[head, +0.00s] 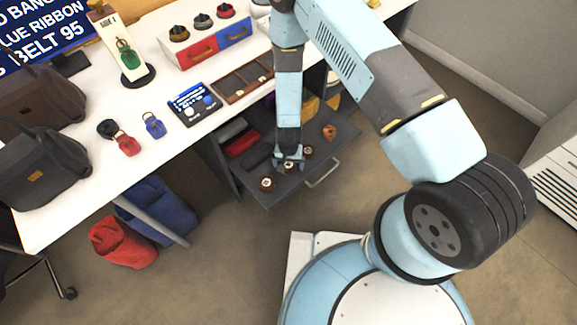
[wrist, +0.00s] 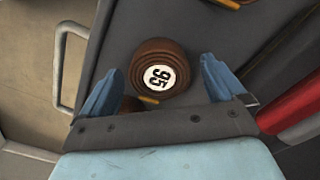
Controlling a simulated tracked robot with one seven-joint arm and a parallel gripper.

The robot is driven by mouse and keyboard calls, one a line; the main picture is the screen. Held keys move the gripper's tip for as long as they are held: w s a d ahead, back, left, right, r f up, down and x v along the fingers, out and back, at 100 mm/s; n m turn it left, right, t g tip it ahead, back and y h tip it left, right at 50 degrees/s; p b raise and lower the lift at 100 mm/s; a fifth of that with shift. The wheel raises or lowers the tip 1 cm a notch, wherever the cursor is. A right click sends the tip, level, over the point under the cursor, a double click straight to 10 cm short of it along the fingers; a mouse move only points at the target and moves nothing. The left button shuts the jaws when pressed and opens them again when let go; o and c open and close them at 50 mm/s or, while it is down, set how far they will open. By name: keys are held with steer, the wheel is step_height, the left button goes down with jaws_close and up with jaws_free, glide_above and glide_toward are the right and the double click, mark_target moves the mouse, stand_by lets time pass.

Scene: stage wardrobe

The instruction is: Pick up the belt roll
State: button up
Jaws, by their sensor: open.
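A brown coiled belt roll with a white disc reading 95 lies in an open dark drawer. It shows in the wrist view (wrist: 157,77) between the two blue fingers. My gripper (wrist: 161,68) is open, its fingers on either side of the roll; I cannot tell whether they touch it. In the head view my gripper (head: 288,161) points down into the drawer at the middle roll (head: 288,168) of a row. Two similar brown rolls sit beside it, one nearer the front left (head: 267,184) and one to the right (head: 309,151).
The drawer (head: 338,152) has a metal handle (head: 322,174) and holds a red roll (head: 242,143), dark rolls and an orange item (head: 329,131). The white tabletop (head: 165,150) overhangs its left. A blue screen (head: 45,35) shows BELT 95. Bags stand on the floor left.

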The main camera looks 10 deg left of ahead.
steer(key=c, duration=1.2)
